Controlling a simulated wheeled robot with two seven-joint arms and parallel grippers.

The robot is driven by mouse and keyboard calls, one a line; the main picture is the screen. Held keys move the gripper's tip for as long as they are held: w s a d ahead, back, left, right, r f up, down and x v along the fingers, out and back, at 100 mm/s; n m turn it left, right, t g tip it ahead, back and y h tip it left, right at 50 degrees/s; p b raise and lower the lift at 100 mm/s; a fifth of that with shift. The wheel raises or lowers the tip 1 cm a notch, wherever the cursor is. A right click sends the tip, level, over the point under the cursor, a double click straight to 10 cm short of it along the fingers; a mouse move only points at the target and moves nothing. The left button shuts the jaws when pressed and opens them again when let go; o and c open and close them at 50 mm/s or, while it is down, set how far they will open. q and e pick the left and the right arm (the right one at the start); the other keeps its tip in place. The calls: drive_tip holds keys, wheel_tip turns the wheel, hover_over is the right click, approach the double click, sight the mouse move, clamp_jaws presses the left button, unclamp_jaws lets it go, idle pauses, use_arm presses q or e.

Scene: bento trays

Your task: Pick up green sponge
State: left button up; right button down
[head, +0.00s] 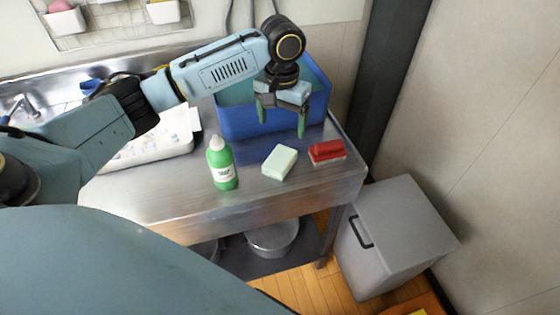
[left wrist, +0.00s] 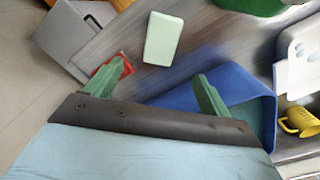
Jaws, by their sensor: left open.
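The pale green sponge (head: 280,161) lies flat on the metal counter, between a green bottle and a red brush in the head view. It also shows in the left wrist view (left wrist: 163,38), beyond the fingertips and roughly between them. My left gripper (head: 281,119) is open and empty, with green fingers pointing down, above the counter at the front of the blue bin. In the left wrist view its two fingers (left wrist: 160,78) are spread wide, apart from the sponge. My right gripper is in neither view.
The green bottle (head: 221,165) stands left of the sponge. The red brush (head: 327,152) lies to its right. A blue bin (head: 240,126) stands behind, with a white rack (head: 150,150) to its left. The metal counter (head: 160,200) is clear in front. A grey box (head: 400,235) stands on the floor at right.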

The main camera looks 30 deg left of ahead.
use_arm(q)
drive_tip(key=b, duration=0.1)
hover_over(280, 158)
drive_tip(key=f, duration=0.8)
drive_tip(key=shift+w, duration=0.25)
drive_tip(key=f+b, duration=0.1)
drive_tip(key=f, duration=0.4)
drive_tip(key=shift+s, duration=0.2)
drive_tip(key=c, duration=1.1)
wheel_tip(280, 158, up, 10)
drive_tip(key=shift+r+p, duration=0.1)
drive_tip(key=shift+p, duration=0.7)
